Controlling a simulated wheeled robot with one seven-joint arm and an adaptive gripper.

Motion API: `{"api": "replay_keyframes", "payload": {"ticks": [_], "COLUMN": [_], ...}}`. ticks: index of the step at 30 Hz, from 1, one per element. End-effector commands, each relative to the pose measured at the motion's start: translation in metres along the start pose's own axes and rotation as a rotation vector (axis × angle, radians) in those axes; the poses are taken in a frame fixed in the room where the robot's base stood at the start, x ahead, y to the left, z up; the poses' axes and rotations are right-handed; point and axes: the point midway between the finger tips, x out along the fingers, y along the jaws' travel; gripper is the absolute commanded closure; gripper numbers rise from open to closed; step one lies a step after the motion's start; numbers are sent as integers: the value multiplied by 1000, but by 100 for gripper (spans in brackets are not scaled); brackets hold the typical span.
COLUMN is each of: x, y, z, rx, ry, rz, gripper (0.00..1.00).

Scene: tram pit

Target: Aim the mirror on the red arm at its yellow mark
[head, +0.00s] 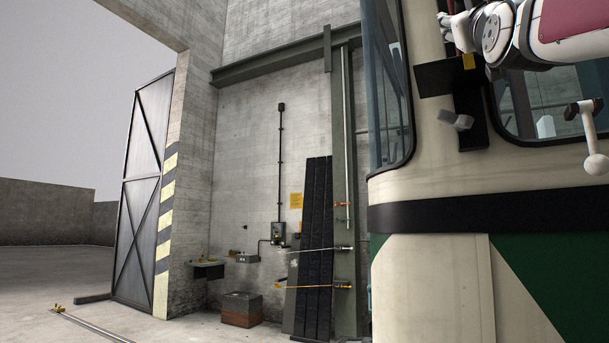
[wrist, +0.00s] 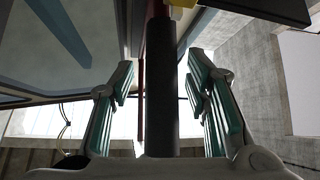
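In the head view, a dark rectangular panel (head: 436,77), possibly the mirror, stands before the tram's front with a small yellow patch (head: 468,61) at its upper right. In the wrist view, a thin red bar (wrist: 141,90) runs upright beside a thick black post (wrist: 162,90). A yellow piece (wrist: 182,3) shows at the top edge, beside a dark flat part (wrist: 265,7). My gripper (wrist: 165,85) is open; its green-padded fingers stand on both sides of the post, with visible gaps. I cannot tell which way the mirror faces.
The cream and green tram (head: 430,280) fills the right of the head view. A white ball-ended lever (head: 596,164) and a grey block (head: 457,121) are near my arm. Boards (head: 318,240) lean at the wall; a box (head: 241,310) is on the floor. Floor at left is mostly clear.

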Motion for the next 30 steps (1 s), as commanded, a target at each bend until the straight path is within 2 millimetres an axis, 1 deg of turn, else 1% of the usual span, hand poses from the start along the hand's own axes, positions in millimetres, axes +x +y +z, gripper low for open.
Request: {"api": "replay_keyframes", "payload": {"ticks": [7,11,14,24,27,30], "x": [-2,-12,-27,-90,-104,-113], "y": [0,0,0,0,0,0], "z": [-1,-1,-1,-1,-1,0], "rx": [1,1,0,0,0,0], "ry": [1,1,1,0,1,0], "rz": [-1,-1,-1,-1,0,0], "gripper": [57,57,57,57,57,57]}}
